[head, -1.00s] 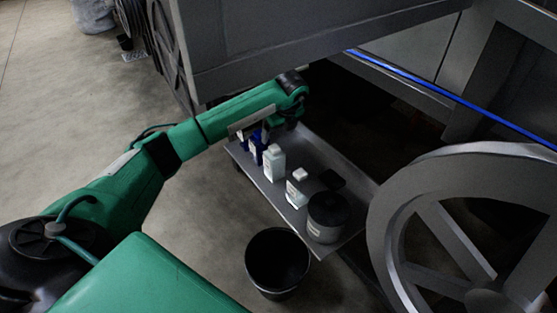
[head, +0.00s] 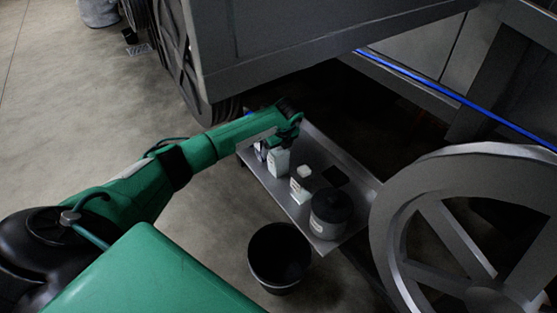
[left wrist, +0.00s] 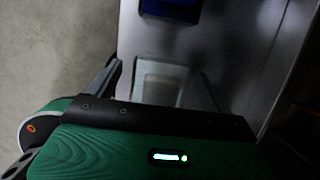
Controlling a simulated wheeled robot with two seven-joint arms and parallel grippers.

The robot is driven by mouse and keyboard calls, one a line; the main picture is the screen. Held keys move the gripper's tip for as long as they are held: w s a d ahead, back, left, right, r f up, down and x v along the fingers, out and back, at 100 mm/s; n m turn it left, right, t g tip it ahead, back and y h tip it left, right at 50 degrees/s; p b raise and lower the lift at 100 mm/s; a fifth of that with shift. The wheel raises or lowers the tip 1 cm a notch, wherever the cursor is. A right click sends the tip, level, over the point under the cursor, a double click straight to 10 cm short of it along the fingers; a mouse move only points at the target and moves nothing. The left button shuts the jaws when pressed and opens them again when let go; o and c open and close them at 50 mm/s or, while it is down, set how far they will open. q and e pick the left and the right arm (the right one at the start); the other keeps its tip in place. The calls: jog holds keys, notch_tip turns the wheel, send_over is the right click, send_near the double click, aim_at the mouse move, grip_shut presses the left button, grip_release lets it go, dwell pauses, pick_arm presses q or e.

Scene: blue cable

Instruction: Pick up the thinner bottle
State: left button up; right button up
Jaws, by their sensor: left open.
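A tall white bottle (head: 279,163) stands on the grey metal shelf. A shorter white bottle (head: 300,187) stands nearer, to its right; which is thinner is hard to judge. My left gripper (head: 281,140) is over the far end of the row, just above and behind the tall white bottle. In the left wrist view my left gripper (left wrist: 158,78) is open, with a pale, squarish bottle (left wrist: 160,80) between its fingers, seen from above; contact is not clear. A dark blue object (left wrist: 170,8) lies beyond it. In the head view the arm mostly hides the blue items.
A dark lidded jar (head: 330,214) and a flat black item (head: 335,176) are on the shelf (head: 312,141). A black bucket (head: 279,256) stands on the floor in front. A large grey wheel (head: 465,230) is at right, and a grey machine body (head: 300,45) overhangs the back.

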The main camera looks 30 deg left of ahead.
pick_arm(q)
jog(key=c, duration=1.7)
pick_arm(e)
jog(key=shift+w+r, duration=0.1)
jog(key=shift+w, duration=0.05)
pick_arm(q)
jog(key=shift+r, duration=0.1)
